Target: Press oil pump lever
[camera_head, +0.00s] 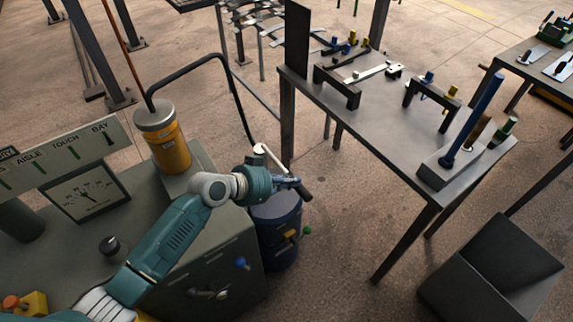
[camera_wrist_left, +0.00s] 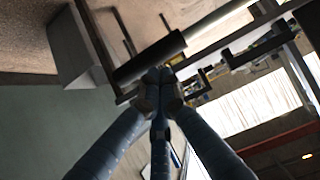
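A yellow cylinder with a grey cap (camera_head: 165,140) stands upright on the grey cabinet, with a black hose leaving its top. A lever with a pale rod and a dark handle (camera_head: 302,190) shows right of it, beside my left gripper (camera_head: 290,183). In the left wrist view the dark lever handle (camera_wrist_left: 150,58) crosses just beyond the tips of my left gripper (camera_wrist_left: 160,78), with its pale rod running to the upper right. The fingers are drawn together at the tips. I cannot tell whether they touch the handle. My right gripper is not in view.
A dark blue drum (camera_head: 277,235) stands on the floor below the gripper. The grey console (camera_head: 60,250) with a gauge (camera_head: 88,194) lies under my left arm. A metal table (camera_head: 385,140) with brackets and pins stands to the right, with open floor between.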

